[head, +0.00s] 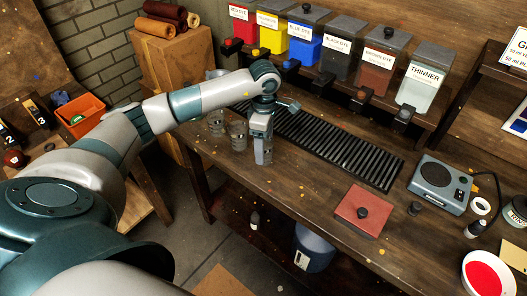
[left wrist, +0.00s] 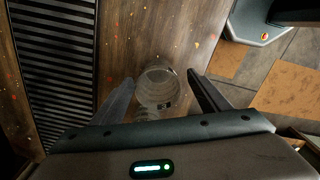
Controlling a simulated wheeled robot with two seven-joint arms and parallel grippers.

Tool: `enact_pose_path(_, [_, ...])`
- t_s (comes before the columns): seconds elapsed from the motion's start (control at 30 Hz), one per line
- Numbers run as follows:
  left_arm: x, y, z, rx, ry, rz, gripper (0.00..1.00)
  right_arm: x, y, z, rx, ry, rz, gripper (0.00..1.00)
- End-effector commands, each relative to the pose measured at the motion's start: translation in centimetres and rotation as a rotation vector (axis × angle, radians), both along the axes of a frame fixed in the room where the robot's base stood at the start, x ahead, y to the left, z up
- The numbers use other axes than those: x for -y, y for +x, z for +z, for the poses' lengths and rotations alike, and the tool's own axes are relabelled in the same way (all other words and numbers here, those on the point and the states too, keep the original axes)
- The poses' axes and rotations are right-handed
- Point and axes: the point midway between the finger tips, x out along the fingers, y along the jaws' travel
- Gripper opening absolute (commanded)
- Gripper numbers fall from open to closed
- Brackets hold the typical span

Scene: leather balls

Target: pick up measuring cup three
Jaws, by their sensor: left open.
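Several clear measuring cups stand at the left end of the wooden bench. One cup (head: 216,124) and another (head: 238,138) stand to the left of my left gripper (head: 264,152). A further clear cup (left wrist: 160,88) lies between the fingers of my left gripper (left wrist: 158,95) in the left wrist view. It has a small dark mark that I cannot read, so I cannot tell which number it bears. My left gripper points down and is open around this cup, with gaps at the fingers. In the head view the gripper partly hides it. My right gripper is not in view.
A black slatted rack (head: 335,143) runs along the bench behind the gripper. Dye dispensers (head: 341,58) line the back. The bench's front edge is close to the cups.

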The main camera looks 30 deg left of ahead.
Motion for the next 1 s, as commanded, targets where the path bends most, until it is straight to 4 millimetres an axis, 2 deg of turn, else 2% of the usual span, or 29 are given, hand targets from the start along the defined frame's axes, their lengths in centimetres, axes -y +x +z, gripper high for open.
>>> enact_pose_path(0.2, [-0.5, 0.0, -1.9, -0.005, -0.001, 0.001, 0.69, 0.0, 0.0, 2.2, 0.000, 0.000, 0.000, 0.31])
enact_pose_path(0.4, [-0.4, 0.1, -4.0, -0.001, -0.001, -0.001, 0.69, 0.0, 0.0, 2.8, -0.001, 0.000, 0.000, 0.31])
enact_pose_path(0.9, [-0.4, 0.2, -4.3, 0.000, -0.001, -0.001, 0.69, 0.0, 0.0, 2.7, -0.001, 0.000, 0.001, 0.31])
enact_pose_path(0.93, [-0.4, 0.2, -4.3, 0.000, -0.001, -0.001, 0.64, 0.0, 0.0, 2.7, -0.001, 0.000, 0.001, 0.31])
enact_pose_path(1.0, [-0.4, 0.2, -4.3, 0.000, -0.001, -0.001, 0.47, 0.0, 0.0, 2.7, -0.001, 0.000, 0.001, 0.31])
